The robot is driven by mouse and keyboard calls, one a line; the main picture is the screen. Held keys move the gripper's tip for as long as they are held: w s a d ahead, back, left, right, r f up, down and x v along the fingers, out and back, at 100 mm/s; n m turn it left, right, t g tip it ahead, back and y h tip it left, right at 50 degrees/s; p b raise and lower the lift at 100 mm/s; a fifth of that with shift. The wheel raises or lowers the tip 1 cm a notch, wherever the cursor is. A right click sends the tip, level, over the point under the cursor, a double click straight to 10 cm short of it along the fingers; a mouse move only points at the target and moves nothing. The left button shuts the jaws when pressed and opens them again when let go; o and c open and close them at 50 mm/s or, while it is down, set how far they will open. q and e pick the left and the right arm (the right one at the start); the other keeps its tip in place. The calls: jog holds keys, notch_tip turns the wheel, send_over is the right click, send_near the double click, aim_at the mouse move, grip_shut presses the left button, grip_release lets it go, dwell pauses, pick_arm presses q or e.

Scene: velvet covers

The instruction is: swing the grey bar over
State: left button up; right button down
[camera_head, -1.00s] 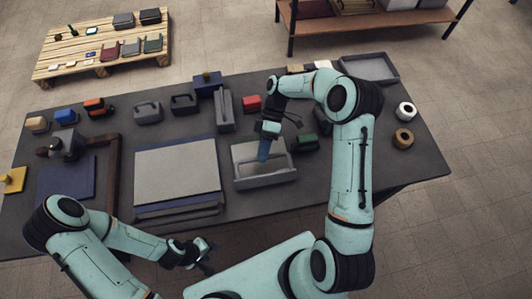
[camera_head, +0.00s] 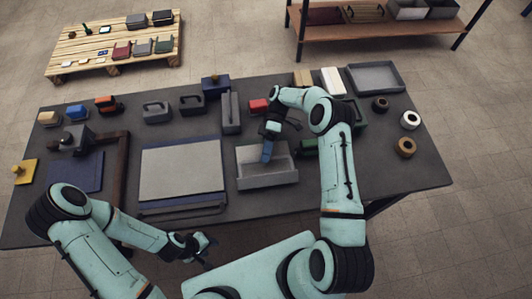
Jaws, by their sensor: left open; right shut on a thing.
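A long grey bar (camera_head: 231,112) lies on the dark table, behind and to the left of an open grey tray (camera_head: 268,179). My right gripper (camera_head: 269,139) is shut on a small blue piece (camera_head: 267,152), which points down into the tray's back part. Whether the blue piece touches the tray I cannot tell. My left gripper (camera_head: 205,248) is open and empty at the table's front edge, in front of a flat board with a pale grey top (camera_head: 181,172). The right gripper's fingertips are small and partly hidden.
Small blocks, including orange (camera_head: 106,103) and red (camera_head: 258,105) ones, line the back of the table. A brown frame (camera_head: 113,180) and blue mat (camera_head: 77,172) lie at the left. Rolls (camera_head: 410,120) and an empty grey tray (camera_head: 376,77) are at the right.

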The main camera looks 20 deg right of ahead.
jog(key=shift+s+f, duration=0.1)
jog(key=shift+f, duration=0.05)
jog(key=c, duration=1.1)
grip_release()
notch_tip(320, 180, up, 20)
